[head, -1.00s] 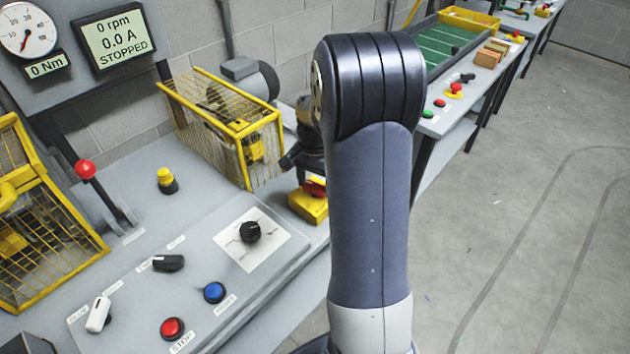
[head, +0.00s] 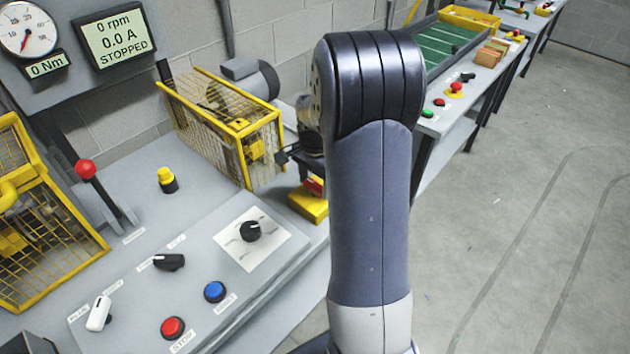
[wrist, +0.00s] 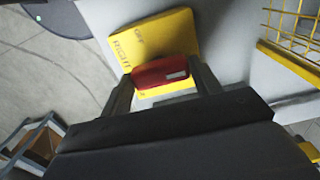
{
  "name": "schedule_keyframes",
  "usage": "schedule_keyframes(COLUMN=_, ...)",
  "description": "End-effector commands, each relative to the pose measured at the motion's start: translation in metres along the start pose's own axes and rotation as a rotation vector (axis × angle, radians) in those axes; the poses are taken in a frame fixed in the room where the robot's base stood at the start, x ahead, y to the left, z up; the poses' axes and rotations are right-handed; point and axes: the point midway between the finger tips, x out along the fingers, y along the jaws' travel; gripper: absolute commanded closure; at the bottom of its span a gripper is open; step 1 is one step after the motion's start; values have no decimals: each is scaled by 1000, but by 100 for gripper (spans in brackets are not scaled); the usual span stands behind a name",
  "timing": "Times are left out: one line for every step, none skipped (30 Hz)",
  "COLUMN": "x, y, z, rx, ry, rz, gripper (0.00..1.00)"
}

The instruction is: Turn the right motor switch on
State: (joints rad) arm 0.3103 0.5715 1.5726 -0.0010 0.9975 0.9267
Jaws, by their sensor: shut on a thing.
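The right motor switch is a yellow box (head: 306,204) with a red handle (head: 315,186), at the right end of the bench in the head view. In the wrist view the yellow plate (wrist: 172,35) reads RIGHT and OFF. The red handle (wrist: 160,73) with a pale patch lies crosswise over it. My gripper (wrist: 163,78) has a finger at each end of the handle and is shut on it. In the head view my arm hides part of the switch and gripper.
A yellow mesh guard (head: 225,125) with a motor behind it stands just left of the switch. A sloped panel with a black knob (head: 250,231), a blue button (head: 214,291) and a red STOP button (head: 173,327) is nearer. The display (head: 117,37) reads 0 rpm, STOPPED.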

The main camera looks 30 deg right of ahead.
Motion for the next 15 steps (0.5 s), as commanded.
schedule_keyframes(x=-1, y=0, z=0, rx=5, ry=0, rz=-2, gripper=38)
schedule_keyframes(x=-1, y=0, z=0, rx=4, ry=0, rz=-2, gripper=35)
schedule_keyframes(x=0, y=0, z=0, rx=4, ry=0, rz=-2, gripper=32)
schedule_keyframes(x=0, y=0, z=0, rx=4, ry=0, rz=-2, gripper=29)
schedule_keyframes(x=0, y=0, z=0, rx=4, ry=0, rz=-2, gripper=27)
schedule_keyframes(x=0, y=0, z=0, rx=3, ry=0, rz=-2, gripper=24)
schedule_keyframes(x=0, y=0, z=0, rx=3, ry=0, rz=-1, gripper=21)
schedule_keyframes(x=0, y=0, z=0, rx=3, ry=0, rz=-1, gripper=19)
schedule_keyframes(x=0, y=0, z=0, rx=2, ry=0, rz=-1, gripper=18)
schedule_keyframes(x=0, y=0, z=0, rx=2, ry=0, rz=-1, gripper=18)
schedule_keyframes(x=0, y=0, z=0, rx=2, ry=0, rz=-1, gripper=18)
schedule_keyframes(x=0, y=0, z=0, rx=2, ry=-1, rz=-1, gripper=18)
schedule_keyframes(x=0, y=0, z=0, rx=2, ry=-1, rz=-1, gripper=18)
schedule_keyframes(x=0, y=0, z=0, rx=2, ry=-1, rz=-1, gripper=18)
schedule_keyframes(x=-1, y=0, z=0, rx=2, ry=0, rz=-1, gripper=18)
